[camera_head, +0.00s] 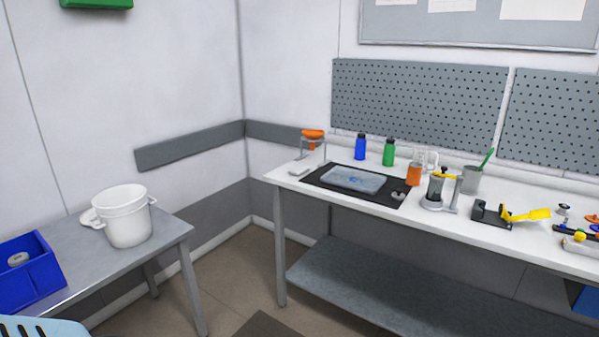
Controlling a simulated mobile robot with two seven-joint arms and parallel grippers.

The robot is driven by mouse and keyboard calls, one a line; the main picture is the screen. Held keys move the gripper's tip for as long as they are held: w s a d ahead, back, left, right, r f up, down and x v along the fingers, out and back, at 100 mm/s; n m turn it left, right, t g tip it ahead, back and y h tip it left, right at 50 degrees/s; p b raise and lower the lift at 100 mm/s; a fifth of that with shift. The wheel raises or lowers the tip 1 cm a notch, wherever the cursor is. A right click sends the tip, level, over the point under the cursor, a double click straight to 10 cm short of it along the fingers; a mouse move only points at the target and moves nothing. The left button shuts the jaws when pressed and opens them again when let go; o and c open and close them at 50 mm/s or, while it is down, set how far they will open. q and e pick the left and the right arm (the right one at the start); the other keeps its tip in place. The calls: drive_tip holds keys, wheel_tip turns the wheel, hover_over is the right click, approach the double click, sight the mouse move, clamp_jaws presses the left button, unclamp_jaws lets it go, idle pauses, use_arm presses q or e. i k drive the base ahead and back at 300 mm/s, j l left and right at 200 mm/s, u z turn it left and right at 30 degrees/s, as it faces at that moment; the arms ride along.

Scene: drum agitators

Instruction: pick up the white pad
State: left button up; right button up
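A small flat whitish piece (300,171), which may be the white pad, lies near the left end of the white workbench (450,222). It lies left of the black mat (316,177), beside the foot of a stand with an orange top (312,134). It is small here, and its material cannot be told. A grey-blue rectangular tray or block (353,180) lies on the mat. Neither of my grippers shows in this view.
Blue (360,147) and green (389,153) bottles stand behind the mat. An orange container, a cup and yellow tools stand to the right. A grey table (160,250) at left holds a white bucket (124,217) and blue bin (28,275). Floor shows between the tables.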

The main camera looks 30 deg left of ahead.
sight(301, 170)
drive_tip(key=u, duration=0.25)
drive_tip(key=i+u, duration=0.45)
drive_tip(key=i+l+u, duration=0.15)
drive_tip(key=i+u, duration=0.3)
drive_tip(key=i+l, duration=0.25)
drive_tip(key=i, duration=0.25)
drive_tip(key=i+l+u, duration=0.1)
drive_tip(key=i+l, duration=0.15)
drive_tip(key=i, duration=0.3)
drive_tip(key=i+l, duration=0.25)
drive_tip(key=i, duration=0.25)
